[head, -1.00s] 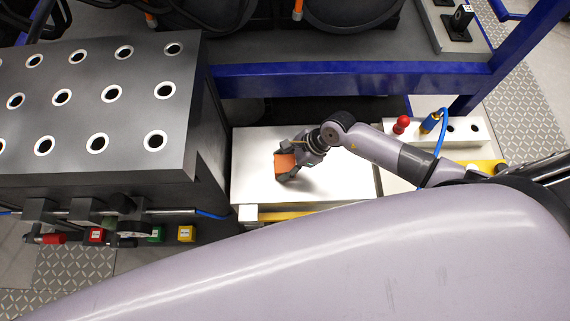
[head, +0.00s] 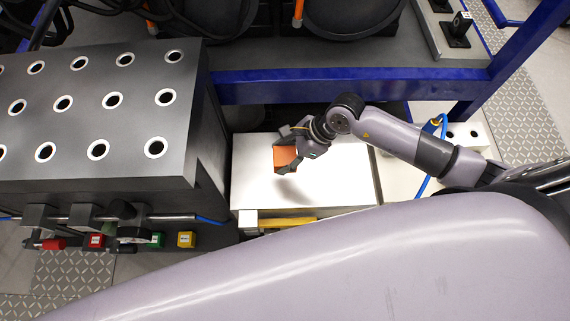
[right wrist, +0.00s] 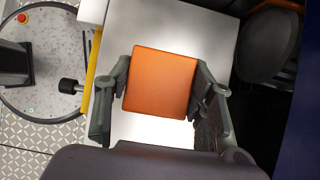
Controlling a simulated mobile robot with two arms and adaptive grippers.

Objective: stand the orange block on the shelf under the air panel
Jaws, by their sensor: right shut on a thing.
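The orange block (head: 286,158) is in my right gripper (head: 288,146), above the white top surface (head: 335,185) in the head view. A shadow lies on the white top below it. In the right wrist view the orange block (right wrist: 161,82) sits between both fingers of the right gripper (right wrist: 160,90), which is shut on it. The air panel (head: 110,240) seems to be the row of fittings at lower left, with a gauge and red, green and yellow tags. A shelf under it cannot be made out. My left gripper is not in view.
A dark block with several white-ringed holes (head: 100,100) stands left of the white top. A blue frame bar (head: 350,85) runs behind it. A blue hose (head: 432,165) and a white holed rack (head: 465,135) are at right.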

